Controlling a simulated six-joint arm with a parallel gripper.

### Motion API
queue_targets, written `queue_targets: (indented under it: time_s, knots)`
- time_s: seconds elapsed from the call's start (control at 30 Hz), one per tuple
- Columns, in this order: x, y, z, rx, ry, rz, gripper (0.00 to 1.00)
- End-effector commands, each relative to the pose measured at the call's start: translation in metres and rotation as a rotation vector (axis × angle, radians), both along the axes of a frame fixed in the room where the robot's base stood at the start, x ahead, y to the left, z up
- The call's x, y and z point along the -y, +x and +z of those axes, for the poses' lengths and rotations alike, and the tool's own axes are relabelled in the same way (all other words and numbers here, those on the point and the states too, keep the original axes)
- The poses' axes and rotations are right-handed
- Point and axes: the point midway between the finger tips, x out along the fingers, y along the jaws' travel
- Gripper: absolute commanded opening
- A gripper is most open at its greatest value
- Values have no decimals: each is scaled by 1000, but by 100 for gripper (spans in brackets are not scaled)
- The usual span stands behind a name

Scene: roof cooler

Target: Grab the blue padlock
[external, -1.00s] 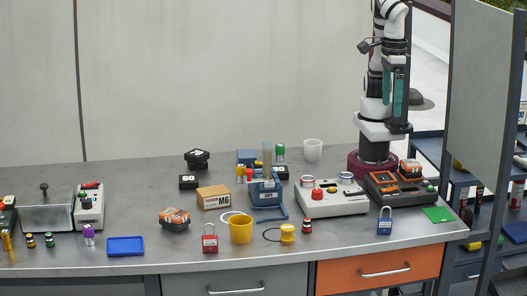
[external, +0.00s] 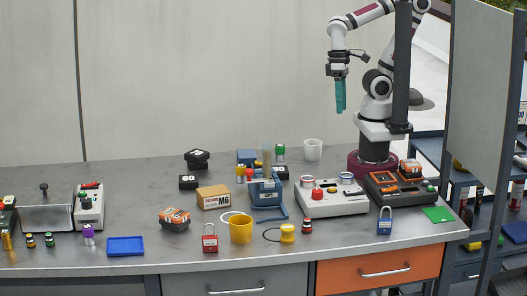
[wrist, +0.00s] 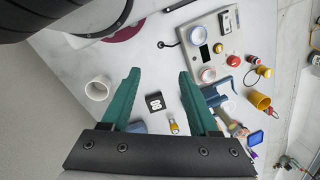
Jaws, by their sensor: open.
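The blue padlock (external: 384,222) stands upright on the front right of the bench in the external view, its shackle up, left of a green mat. I do not make it out in the wrist view. My gripper (external: 341,111) hangs pointing down, high above the back of the bench, well above and behind the padlock. In the wrist view its two teal fingers (wrist: 157,80) are spread apart with nothing between them but the bench below and a black box farther down.
A grey control box (external: 331,199) and a black case with orange trim (external: 398,187) stand behind the padlock. A red padlock (external: 210,239), a yellow cup (external: 241,230) and a yellow spool (external: 287,234) are to its left. The green mat (external: 438,214) lies to its right.

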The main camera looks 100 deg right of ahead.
Motion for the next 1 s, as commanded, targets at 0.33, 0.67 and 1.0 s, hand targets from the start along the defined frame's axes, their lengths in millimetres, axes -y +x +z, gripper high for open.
queue_targets:
  time_s: [0.33,0.67,1.0]
  knots:
    - [-8,11,4,-9,-9,22,59]
    - [-248,58,-9,-5,-139,203,59]
    - [-366,-28,-70,40,-160,249,59]
